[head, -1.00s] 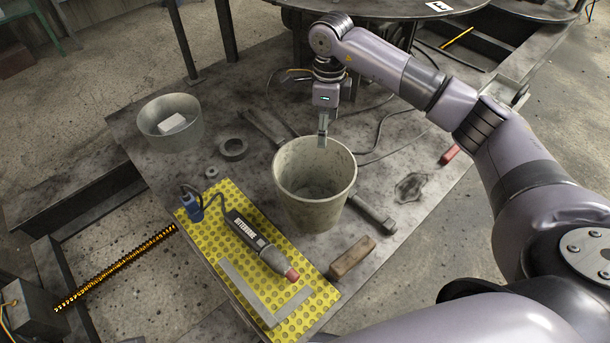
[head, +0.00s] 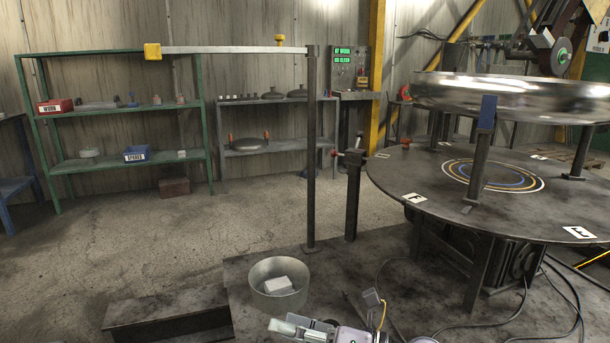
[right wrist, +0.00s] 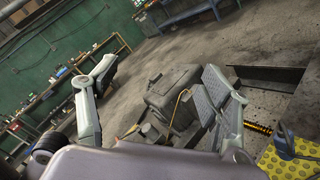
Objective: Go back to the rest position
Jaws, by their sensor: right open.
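My right gripper (head: 290,326) shows at the bottom edge of the head view, just in front of a round metal tub (head: 262,297) in the picture. In the right wrist view, the fingers of this gripper (right wrist: 160,82) are spread wide with nothing between them. Most of my right arm is below the head view. My left gripper is in neither view.
A white block (head: 279,285) lies in the tub on the dark workbench (head: 240,275). A round turntable (head: 400,185) carries a large shiny dish (head: 500,97) at right. Green shelves (head: 110,110) stand behind. In the right wrist view, a yellow mat (right wrist: 285,165) shows at lower right.

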